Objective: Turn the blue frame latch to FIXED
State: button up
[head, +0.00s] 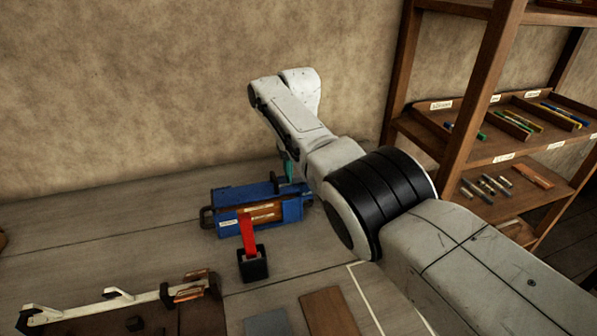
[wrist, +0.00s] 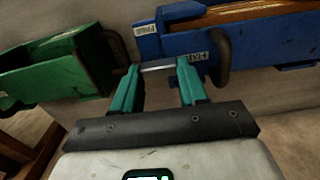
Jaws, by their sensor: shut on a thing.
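The blue frame (head: 235,202) lies on the bench in the head view, with a brown inset and white labels. It also shows at upper right in the wrist view (wrist: 262,38), with a FREE label (wrist: 145,29) and a partly hidden label (wrist: 195,60) that seems to read FIXED. My gripper (wrist: 157,72) has teal fingers at the frame's end, shut on a pale metal bar (wrist: 158,68) that appears to be the frame's latch. The bar spans between the fingertips, nearer the FREE and FIXED labels than the dark handle (wrist: 222,55). In the head view, my arm partly hides my gripper (head: 289,172).
A green box-like frame (wrist: 55,72) stands left of my gripper in the wrist view. A red strip (head: 247,232) rises from a black block (head: 253,265) before the blue frame. A wooden shelf (head: 470,100) stands at right, a wall behind.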

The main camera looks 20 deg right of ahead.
jog(key=shift+r, duration=0.1)
jog(key=o, duration=1.1)
jog(key=shift+c, duration=0.2)
notch_tip(320, 180, up, 11)
jog(key=shift+f, duration=0.2)
